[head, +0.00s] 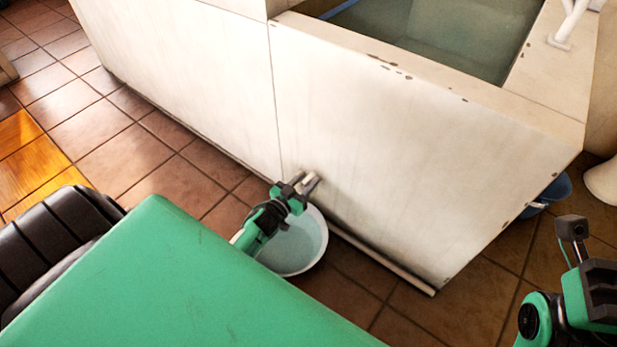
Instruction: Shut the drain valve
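The drain valve (311,180) is a small metallic fitting low on the front wall of the pale washbasin (400,130). Only a bit of it shows, as my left gripper (297,186) covers most of it. The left gripper is right at the valve, with its fingers beside or around it; I cannot tell whether they are closed on it. The valve's handle position cannot be made out. My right gripper (577,245) is at the lower right edge, away from the basin and partly cut off.
A white bowl (318,262) with pale water stands on the tiles below the valve. A thin pipe (385,262) lies along the basin's foot. Greenish water (440,35) fills the basin. A blue container (557,190) sits behind its right corner.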

